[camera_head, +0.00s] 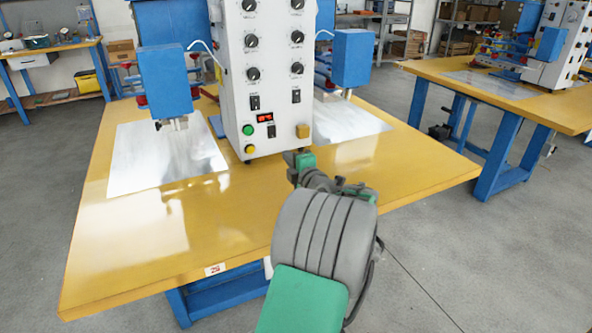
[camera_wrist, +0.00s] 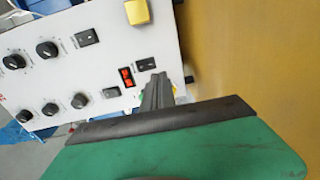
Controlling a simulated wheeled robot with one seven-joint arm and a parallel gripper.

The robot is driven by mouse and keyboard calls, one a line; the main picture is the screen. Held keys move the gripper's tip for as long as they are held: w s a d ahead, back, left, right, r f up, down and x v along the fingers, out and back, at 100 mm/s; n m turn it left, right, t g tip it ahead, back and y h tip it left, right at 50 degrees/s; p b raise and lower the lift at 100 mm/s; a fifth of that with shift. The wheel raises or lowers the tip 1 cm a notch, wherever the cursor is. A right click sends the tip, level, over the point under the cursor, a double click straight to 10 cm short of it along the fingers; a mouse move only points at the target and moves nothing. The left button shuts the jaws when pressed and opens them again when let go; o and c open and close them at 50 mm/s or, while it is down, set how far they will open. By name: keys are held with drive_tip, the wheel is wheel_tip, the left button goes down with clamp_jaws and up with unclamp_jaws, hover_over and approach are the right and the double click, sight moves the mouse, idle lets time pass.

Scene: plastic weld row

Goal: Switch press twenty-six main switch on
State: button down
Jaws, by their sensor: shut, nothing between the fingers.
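The white press panel (camera_head: 266,75) stands upright on the yellow table. It carries black rocker switches, one (camera_head: 271,131) just below the red lit display (camera_head: 265,117), and a yellow block (camera_head: 303,131) at its lower right. I cannot tell which is the main switch, or the rocker positions. My gripper (camera_head: 290,156) is in front of the panel's lower edge. In the wrist view the shut, empty fingers (camera_wrist: 157,84) show near the display (camera_wrist: 126,77) and the rocker (camera_wrist: 146,64), partly covering the green and yellow buttons. I cannot tell whether they touch.
Blue press heads (camera_head: 164,80) flank the panel, above metal plates (camera_head: 166,155) on the table. The tabletop (camera_head: 130,235) is clear at front left. A small label (camera_head: 215,269) on the front edge is too small to read. Another press table (camera_head: 520,98) stands at right.

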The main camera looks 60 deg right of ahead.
drive_tip(key=v, duration=0.2)
drive_tip(key=f+v, duration=0.1)
drive_tip(key=v, duration=0.1)
drive_tip(key=shift+s+a+r, duration=0.1)
drive_tip(key=shift+a, duration=0.1)
drive_tip(key=shift+w+a+r, duration=0.15)
drive_tip(key=shift+w, duration=0.1)
drive_tip(key=w+a+r+m+g+y+p, duration=0.1)
drive_tip(key=w+a+r+y+p, duration=0.2)
drive_tip(key=a, duration=0.6)
drive_tip(key=w+a+r+m+g+y+p, duration=0.1)
drive_tip(key=w+a+g+y+p, duration=0.1)
drive_tip(key=w+a+p, duration=0.45)
drive_tip(key=w+a+r+m+g+y+p, duration=0.1)
drive_tip(key=w+a+r+y+p, duration=0.2)
drive_tip(key=a, duration=0.8)
drive_tip(key=s+a+r+m+g+p, duration=0.3)
drive_tip(key=s+a, duration=0.5)
drive_tip(key=a, duration=0.3)
drive_tip(key=s+a+r+m+g+p, duration=0.4)
drive_tip(key=s+a+p, duration=0.4)
drive_tip(key=a, duration=0.3)
drive_tip(key=shift+s+m+g, duration=0.3)
drive_tip(key=shift+s+m, duration=0.1)
drive_tip(key=shift+m, duration=0.5)
